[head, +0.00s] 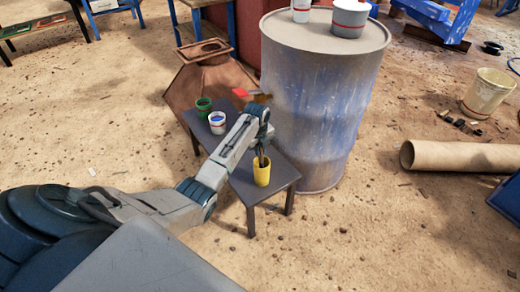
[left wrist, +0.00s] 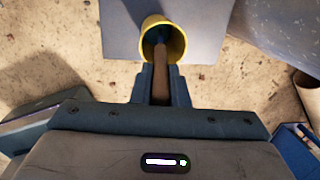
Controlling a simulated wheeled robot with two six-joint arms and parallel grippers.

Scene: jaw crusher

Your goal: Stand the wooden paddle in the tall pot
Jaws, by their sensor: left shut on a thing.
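The tall pot is a yellow cup-like container (head: 262,174) upright near the front corner of a small dark table. Its round mouth also shows in the left wrist view (left wrist: 180,40). My left gripper (head: 261,147) is right above the pot. It is shut on the brown wooden paddle (left wrist: 160,82), which shows between its fingers (left wrist: 161,92) in the left wrist view. The paddle points down at the pot, and its far end overlaps the pot's mouth. How deep it reaches inside is hidden. My right gripper is in neither view.
A green cup (head: 203,104) and a white-and-blue tin (head: 217,123) stand on the dark table (head: 284,173). A red-handled brush (head: 243,93) lies near its far end. A large blue-grey barrel (head: 318,110) stands close behind the table. A cardboard tube (head: 455,156) lies to the right.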

